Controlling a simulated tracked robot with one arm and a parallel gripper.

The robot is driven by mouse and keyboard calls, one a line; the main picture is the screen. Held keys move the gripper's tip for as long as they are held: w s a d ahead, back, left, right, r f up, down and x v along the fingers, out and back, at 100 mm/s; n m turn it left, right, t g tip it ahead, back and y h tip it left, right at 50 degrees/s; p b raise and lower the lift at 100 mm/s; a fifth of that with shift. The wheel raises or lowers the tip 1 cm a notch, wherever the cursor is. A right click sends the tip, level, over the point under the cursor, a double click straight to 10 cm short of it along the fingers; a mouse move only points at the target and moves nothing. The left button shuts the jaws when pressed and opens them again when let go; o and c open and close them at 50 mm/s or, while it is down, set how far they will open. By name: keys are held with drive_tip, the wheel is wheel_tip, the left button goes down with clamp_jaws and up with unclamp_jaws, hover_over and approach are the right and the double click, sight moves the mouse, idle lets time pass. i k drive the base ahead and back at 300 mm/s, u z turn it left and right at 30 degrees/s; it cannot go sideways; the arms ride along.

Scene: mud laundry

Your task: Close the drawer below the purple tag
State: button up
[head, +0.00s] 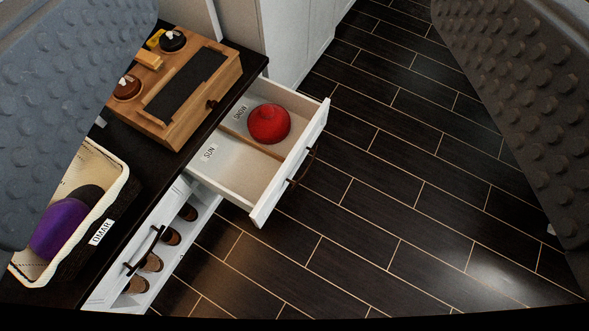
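An open white drawer (228,170) sticks out from under a dark countertop, with a dark handle on its front. A divider splits it into parts labelled "SNOW" and "SUN". A round red thing (268,123) lies in the "SNOW" part; the "SUN" part looks empty. I see no purple tag that I can make out. My gripper (300,265) is open, its two studded grey fingers wide apart at the left and right edges. Nothing shows held between them. The left finger hides part of the countertop.
A second white front with a dark handle (145,252) stands lower left, with several brown round things beside it. On the countertop (150,172) are a wooden box (222,85) and a basket (118,190) labelled "OMAR" holding a purple thing (58,228). Dark tiled floor (400,200) is clear at right.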

sight(253, 175)
drive_tip(key=k, duration=1.25)
drive_tip(key=z, duration=0.5)
drive_tip(key=i, duration=1.7)
drive_tip(key=u, duration=0.7)
